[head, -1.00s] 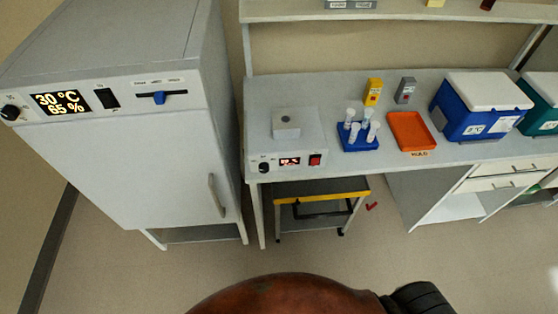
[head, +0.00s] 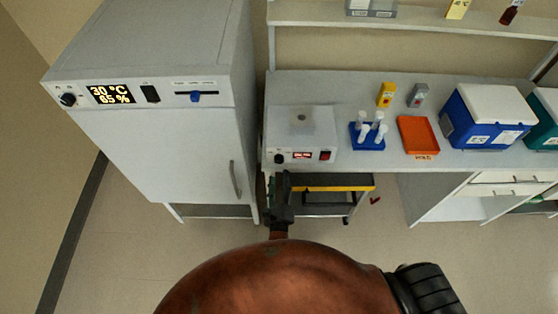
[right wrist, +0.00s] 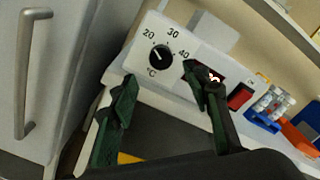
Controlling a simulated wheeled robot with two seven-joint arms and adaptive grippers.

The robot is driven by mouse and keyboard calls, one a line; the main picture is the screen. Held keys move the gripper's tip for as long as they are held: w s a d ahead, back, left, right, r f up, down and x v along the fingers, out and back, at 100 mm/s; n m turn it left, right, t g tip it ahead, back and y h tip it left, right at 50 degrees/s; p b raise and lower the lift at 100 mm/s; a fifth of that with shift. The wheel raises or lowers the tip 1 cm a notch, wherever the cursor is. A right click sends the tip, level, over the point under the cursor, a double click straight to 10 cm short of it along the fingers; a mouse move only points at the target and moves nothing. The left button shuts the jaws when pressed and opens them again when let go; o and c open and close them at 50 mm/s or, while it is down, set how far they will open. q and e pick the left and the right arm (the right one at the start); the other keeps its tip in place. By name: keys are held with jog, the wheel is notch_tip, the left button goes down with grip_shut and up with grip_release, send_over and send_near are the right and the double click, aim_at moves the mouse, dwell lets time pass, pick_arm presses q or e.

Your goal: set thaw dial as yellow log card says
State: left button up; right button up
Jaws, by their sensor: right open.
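The thaw dial (head: 279,158) is a black knob on the front of a white box (head: 302,125) at the left end of the bench. In the right wrist view the dial (right wrist: 160,57) has marks 20, 30 and 40 and °C, and its white pointer leans up and left, towards 20. My right gripper (head: 280,178) is just below the box front, open and empty, its fingers spread below the dial and apart from it. A small yellow card (head: 458,9) is on the upper shelf; its writing is too small to read. My left gripper is not in view.
The box has a lit display (head: 302,155) and a red switch (head: 326,155) right of the dial. A tall white cabinet (head: 150,140) stands left. A blue tube rack (head: 367,142), an orange tray (head: 417,137) and a blue cooler (head: 485,118) lie right. A cart (head: 335,187) is below.

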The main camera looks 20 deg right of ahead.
aim_at(279, 162)
jog(key=x, duration=0.6)
jog(key=shift+w+r, duration=0.25)
jog(key=shift+w, duration=0.05)
jog(key=shift+w+d, duration=0.1)
jog(key=shift+w, duration=0.3)
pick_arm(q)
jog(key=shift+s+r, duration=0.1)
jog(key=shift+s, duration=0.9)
pick_arm(e)
jog(key=c, duration=1.2)
